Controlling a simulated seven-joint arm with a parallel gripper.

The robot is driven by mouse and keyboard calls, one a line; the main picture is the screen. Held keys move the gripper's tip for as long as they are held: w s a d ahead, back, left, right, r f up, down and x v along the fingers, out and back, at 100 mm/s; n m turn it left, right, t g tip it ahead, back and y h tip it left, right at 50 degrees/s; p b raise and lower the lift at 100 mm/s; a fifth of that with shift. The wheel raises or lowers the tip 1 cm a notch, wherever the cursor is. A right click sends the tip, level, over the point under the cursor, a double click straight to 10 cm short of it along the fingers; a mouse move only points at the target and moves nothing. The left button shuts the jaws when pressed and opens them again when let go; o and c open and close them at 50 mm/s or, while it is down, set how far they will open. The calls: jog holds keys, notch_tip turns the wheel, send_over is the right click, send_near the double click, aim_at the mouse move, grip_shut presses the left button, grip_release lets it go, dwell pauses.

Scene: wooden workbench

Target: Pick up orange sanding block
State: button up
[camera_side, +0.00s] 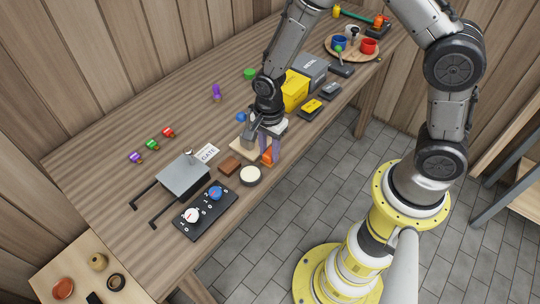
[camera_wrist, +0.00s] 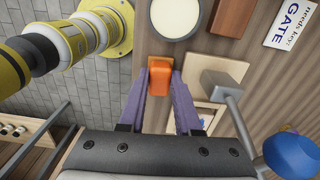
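The orange sanding block (camera_side: 267,157) is near the front edge of the bench, at the fingertips of my gripper (camera_side: 269,151). In the wrist view the block (camera_wrist: 159,80) shows between the two purple fingers of my gripper (camera_wrist: 160,82), one finger on each side. The fingers lie very close along its sides; I cannot tell whether they press on it. Whether the block rests on the bench or is slightly raised is not clear. In the side view the fingers hide part of the block.
A round cream-topped item (camera_side: 250,175) and a brown block (camera_side: 229,165) lie close on the left. A mallet-like tool (camera_wrist: 222,86) and a blue round object (camera_wrist: 291,155) are near my gripper's right side in the wrist view. A yellow bin (camera_side: 294,91) stands behind.

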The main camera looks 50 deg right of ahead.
aim_at(269, 152)
grip_shut()
jog(key=shift+r, duration=0.45)
notch_tip(269, 152, up, 3)
jog(key=shift+f, duration=0.2)
jog(key=s+d+r, duration=0.3)
jog(key=s+r, duration=0.6)
jog(key=s, duration=0.4)
jog(key=shift+s+r, duration=0.25)
jog(key=shift+s, duration=0.1)
